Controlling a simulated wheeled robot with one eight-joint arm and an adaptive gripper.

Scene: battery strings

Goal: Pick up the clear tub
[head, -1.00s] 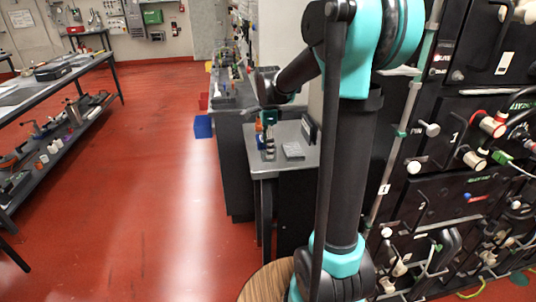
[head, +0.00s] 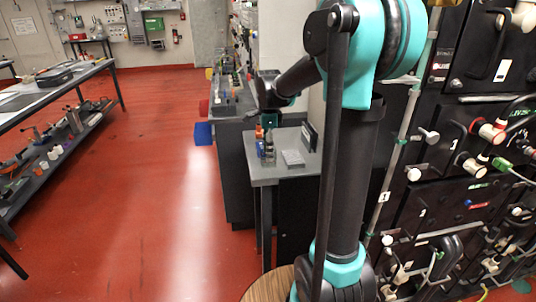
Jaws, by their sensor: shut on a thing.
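My gripper (head: 268,122) is at the end of my arm, pointing down over the small grey side table in the head view. It is small and dark here, and its fingers are hard to make out. It is shut on what looks like the clear tub (head: 268,154), a small pale see-through shape at the table's left side. I cannot tell whether the tub touches the table top.
An orange-topped bottle (head: 259,132) stands close beside the gripper on the grey side table (head: 291,174). A flat pale item (head: 293,158) and an upright dark panel (head: 309,136) are to the right. Black battery racks (head: 450,150) stand at the right. The red floor (head: 165,200) is open.

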